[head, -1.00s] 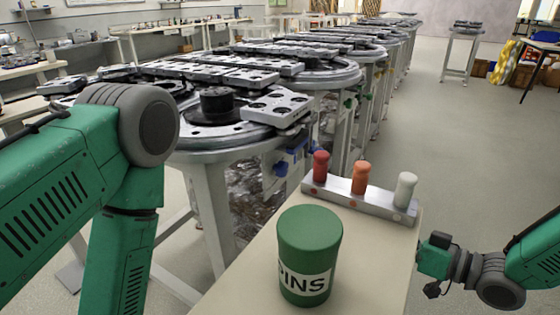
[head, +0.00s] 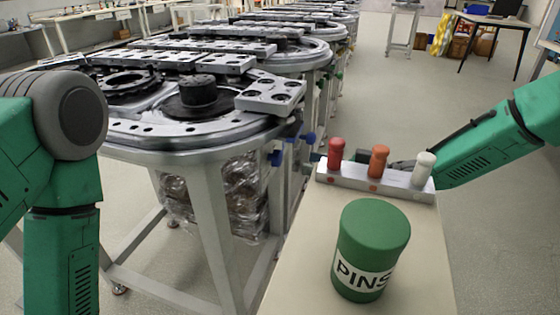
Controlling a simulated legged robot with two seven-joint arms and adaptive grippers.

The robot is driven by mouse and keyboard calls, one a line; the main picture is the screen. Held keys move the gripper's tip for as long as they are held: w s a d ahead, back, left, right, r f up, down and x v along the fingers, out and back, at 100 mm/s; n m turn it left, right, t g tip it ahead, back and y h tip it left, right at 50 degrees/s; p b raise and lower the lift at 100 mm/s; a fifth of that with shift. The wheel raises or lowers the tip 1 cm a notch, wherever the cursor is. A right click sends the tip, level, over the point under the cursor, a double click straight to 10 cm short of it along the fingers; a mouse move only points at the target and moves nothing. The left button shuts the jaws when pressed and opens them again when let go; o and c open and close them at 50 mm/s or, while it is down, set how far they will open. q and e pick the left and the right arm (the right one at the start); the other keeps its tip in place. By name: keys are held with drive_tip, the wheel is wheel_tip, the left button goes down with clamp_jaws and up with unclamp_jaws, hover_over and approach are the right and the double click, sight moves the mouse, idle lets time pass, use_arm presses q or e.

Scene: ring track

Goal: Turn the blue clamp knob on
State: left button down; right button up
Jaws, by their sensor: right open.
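A blue clamp knob (head: 308,138) sits at the right side of the nearest ring table, under its rim. Another blue part (head: 276,158) shows just left of it, lower on the table side. My right arm comes in from the right, and my right gripper (head: 364,156) is behind the pin rack, mostly hidden by it and the pins. The gripper is open, to the right of the knob and apart from it. My left arm stands at the left edge; its gripper is out of view.
A metal rack (head: 344,177) with red, orange and white pins stands on a cream bench (head: 310,235). A green PINS canister (head: 373,225) stands on the bench in front. The nearest ring table (head: 215,131) stands left of the bench. The floor at right is open.

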sight(281, 159)
drive_tip(key=x, duration=0.3)
drive_tip(key=b+x, duration=0.1)
drive_tip(key=x, duration=0.4)
drive_tip(key=shift+s+a+f, duration=0.1)
drive_tip(key=shift+s+a, duration=0.2)
drive_tip(key=shift+a, duration=0.2)
drive_tip(key=shift+w+d, duration=0.1)
drive_tip(key=shift+d, duration=0.95)
drive_tip(key=c, duration=0.6)
drive_tip(key=shift+a, duration=0.25)
drive_tip(key=c, duration=0.5)
drive_tip(key=shift+a, duration=0.5)
drive_tip(key=shift+c, duration=0.2)
use_arm(q)
drive_tip(key=shift+a+f, duration=0.3)
drive_tip(key=shift+f, duration=0.25)
drive_tip(key=shift+a+f, duration=0.3)
drive_tip(key=shift+f, duration=0.25)
use_arm(e)
drive_tip(key=shift+a, duration=0.2)
drive_tip(key=shift+c, duration=0.3)
